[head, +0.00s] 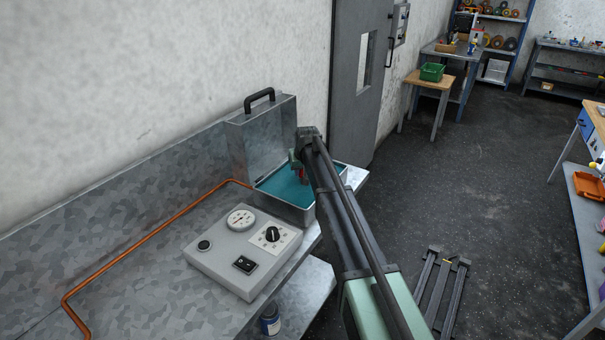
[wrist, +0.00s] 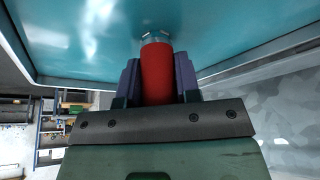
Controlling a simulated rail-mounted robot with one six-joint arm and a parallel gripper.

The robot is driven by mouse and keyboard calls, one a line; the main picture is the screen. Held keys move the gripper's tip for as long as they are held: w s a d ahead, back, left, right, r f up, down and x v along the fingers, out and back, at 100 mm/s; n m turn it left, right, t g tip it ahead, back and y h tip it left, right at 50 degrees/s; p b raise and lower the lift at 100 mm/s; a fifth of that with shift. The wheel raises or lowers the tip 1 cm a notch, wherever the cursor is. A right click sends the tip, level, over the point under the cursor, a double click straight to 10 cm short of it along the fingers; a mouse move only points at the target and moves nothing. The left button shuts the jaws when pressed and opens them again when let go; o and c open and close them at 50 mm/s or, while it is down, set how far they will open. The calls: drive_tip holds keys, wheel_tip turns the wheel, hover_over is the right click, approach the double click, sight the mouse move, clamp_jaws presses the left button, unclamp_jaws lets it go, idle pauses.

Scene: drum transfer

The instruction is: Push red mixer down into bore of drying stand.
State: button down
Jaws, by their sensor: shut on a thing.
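The red mixer shows in the wrist view (wrist: 157,75) as a red cylinder between the purple-grey fingers of my gripper (wrist: 158,82). My gripper is shut on it. A small silvery ring or collar (wrist: 156,37) shows at its far end, against a teal surface; I cannot tell whether this belongs to the mixer or to the drying stand. In the head view, a bit of red (head: 303,175) shows beneath my gripper (head: 298,165), over the open metal case. No drying stand or bore can be clearly made out.
The open metal case (head: 262,135) has a teal-lined bottom (head: 285,186) and stands on the grey bench (head: 150,285). A control box (head: 240,252) with a gauge and knobs is in front of it. An orange pipe (head: 140,250) runs along the bench's back. A grey door (head: 355,80) stands behind.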

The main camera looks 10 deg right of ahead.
wheel_tip(320, 180, up, 20)
drive_tip(key=p, duration=1.9)
drive_tip(key=shift+p, duration=0.35)
